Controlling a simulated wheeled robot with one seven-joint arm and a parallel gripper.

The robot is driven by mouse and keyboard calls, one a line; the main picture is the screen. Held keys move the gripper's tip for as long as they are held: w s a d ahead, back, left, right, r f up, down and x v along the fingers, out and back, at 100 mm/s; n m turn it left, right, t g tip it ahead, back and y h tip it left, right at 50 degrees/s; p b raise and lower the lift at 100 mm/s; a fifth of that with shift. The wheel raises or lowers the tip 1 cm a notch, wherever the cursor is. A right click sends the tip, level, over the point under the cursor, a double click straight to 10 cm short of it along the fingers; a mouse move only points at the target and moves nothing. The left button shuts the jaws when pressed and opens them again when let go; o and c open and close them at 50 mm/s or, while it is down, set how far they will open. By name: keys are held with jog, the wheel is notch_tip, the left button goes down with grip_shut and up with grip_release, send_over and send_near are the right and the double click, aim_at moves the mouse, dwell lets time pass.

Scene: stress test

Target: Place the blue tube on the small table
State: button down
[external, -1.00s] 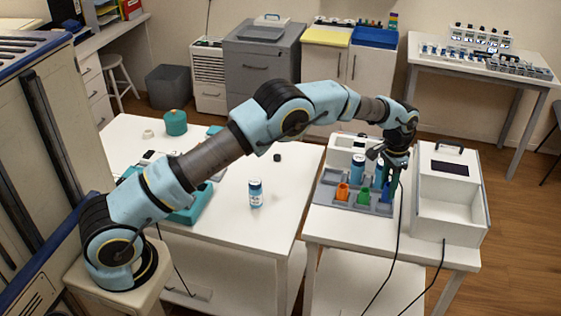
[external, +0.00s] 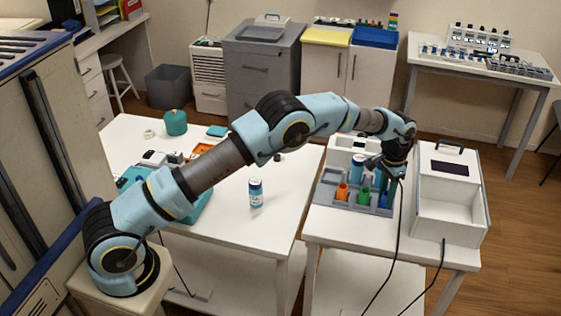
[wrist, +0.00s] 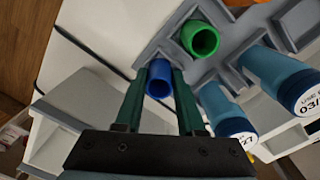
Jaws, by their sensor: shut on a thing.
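The blue tube (wrist: 159,80) stands among the slots of a grey rack (wrist: 140,57) in the wrist view, its open round mouth facing the camera. My gripper (wrist: 158,88) has its two green fingers on either side of this tube, shut on it. In the external view my gripper (external: 380,168) is over the right end of the rack (external: 331,197), and the tube is mostly hidden. A green tube (wrist: 201,40) stands beside it. The rack is on a white table (external: 340,227); another white table (external: 232,215) stands left of it. I cannot tell which is the small table.
An orange tube (external: 342,191) and blue-capped bottles (external: 357,167) share the rack. A white box-shaped device (external: 448,195) stands close on its right. A single bottle (external: 255,193) stands on the left table, with bare surface around it. Black cables hang at the right table's front.

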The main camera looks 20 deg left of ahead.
jog(key=shift+f, duration=0.1)
jog(key=shift+c, duration=2.2)
grip_release()
